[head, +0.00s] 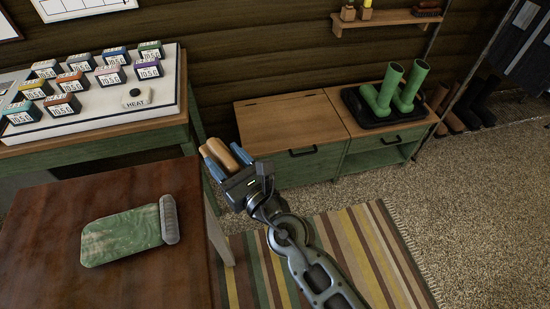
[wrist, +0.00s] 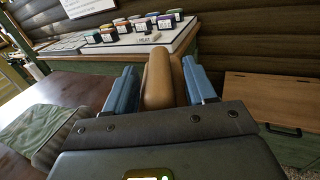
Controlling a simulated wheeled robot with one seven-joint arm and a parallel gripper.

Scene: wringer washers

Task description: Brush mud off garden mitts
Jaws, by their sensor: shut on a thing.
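A green mitt (head: 122,235) with a grey ribbed cuff (head: 169,219) lies flat on the dark wooden table. Its surface looks mottled with paler and brownish patches; I cannot tell which is mud. Its edge also shows at the left of the wrist view (wrist: 40,130). Only one mitt is in view. My gripper (head: 228,160) is shut on a tan, rounded wooden piece (wrist: 158,80), perhaps a brush's handle. The piece stands between the blue fingers, and no bristles show. The gripper is beyond the table's right edge, to the right of the mitt and apart from it.
The dark table (head: 60,215) is bare around the mitt. Behind it, a green bench (head: 90,147) bears a white board (head: 100,112) with several labelled blocks. A low cabinet (head: 285,118) and green boots (head: 408,88) on a black tray stand at the back. A striped rug (head: 345,250) covers the floor.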

